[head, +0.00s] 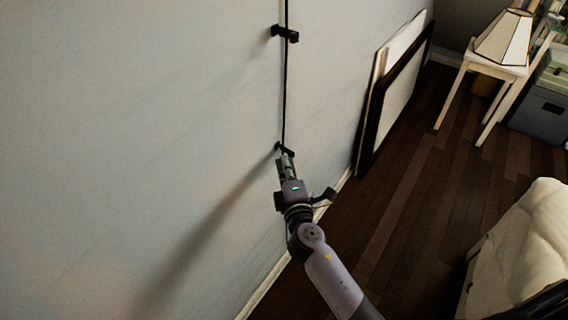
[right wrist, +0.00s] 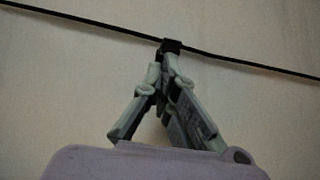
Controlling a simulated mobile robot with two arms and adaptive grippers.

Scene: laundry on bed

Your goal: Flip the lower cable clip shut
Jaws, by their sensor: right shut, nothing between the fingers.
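The lower cable clip (head: 287,151) is a small black piece on the grey wall, on the thin black cable (head: 285,95) that runs down the wall. My right gripper (head: 285,157) is shut and empty, with its fingertips right at this clip and partly covering it. In the right wrist view the fingertips (right wrist: 168,58) meet just below the small dark clip (right wrist: 172,45) on the cable. I cannot tell whether they touch it or whether its flap is open or shut. The upper cable clip (head: 285,34) sits higher on the same cable. My left gripper is not in view.
Framed panels (head: 393,90) lean on the wall to the right. A white table (head: 484,68) with a lampshade (head: 503,37) stands at the back right. A bed with pale bedding (head: 525,245) is at the lower right. The dark wooden floor (head: 400,215) between is clear.

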